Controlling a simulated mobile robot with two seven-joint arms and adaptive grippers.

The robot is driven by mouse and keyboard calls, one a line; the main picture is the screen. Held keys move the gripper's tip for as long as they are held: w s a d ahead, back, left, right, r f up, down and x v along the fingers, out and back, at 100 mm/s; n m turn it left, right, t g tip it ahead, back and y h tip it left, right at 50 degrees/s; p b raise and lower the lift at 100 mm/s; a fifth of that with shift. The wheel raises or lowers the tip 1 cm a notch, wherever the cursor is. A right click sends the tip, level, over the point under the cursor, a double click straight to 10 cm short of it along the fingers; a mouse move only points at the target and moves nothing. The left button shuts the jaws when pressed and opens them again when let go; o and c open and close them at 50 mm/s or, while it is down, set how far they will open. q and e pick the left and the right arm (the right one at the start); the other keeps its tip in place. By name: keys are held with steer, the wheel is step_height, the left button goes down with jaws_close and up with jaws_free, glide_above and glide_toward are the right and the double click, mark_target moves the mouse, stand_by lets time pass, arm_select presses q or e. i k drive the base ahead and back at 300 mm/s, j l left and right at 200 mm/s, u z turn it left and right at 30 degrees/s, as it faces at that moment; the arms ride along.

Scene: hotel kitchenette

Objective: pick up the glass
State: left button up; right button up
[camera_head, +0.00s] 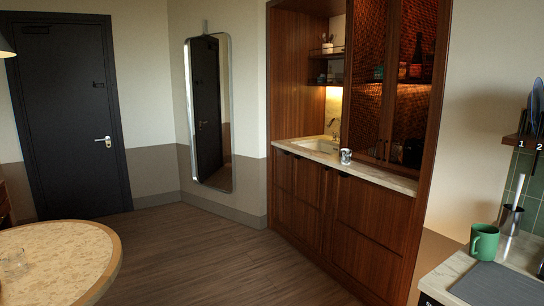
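A clear glass (14,262) stands on the round table (65,250) at the lower left. It is transparent and hard to make out against the speckled tabletop, close to the left picture edge. Neither of my grippers is in view, so I cannot see where they are relative to the glass.
A wooden kitchenette (345,190) has a small patterned cup (345,157) on its counter. A green mug (484,243) and a metal container (510,220) stand on the right counter. The wooden floor (215,260) is clear between table and cabinets. A dark door (70,120) is at back left.

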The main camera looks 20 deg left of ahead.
mark_target(346, 154)
steer(key=u, duration=0.15)
steer(key=i+u, duration=0.25)
steer(key=i, duration=1.85)
steer(key=i+z, duration=0.1)
steer(key=i, duration=0.8)
steer(key=i+j, duration=0.15)
steer(key=i, duration=0.75)
steer(key=i+j+z, duration=0.1)
steer(key=i, duration=0.8)
steer(key=i+j+z, duration=0.1)
steer(key=z, duration=0.35)
steer(key=j+z, duration=0.25)
steer(key=z, duration=0.15)
steer(key=j+z, duration=0.25)
steer(key=z, duration=0.2)
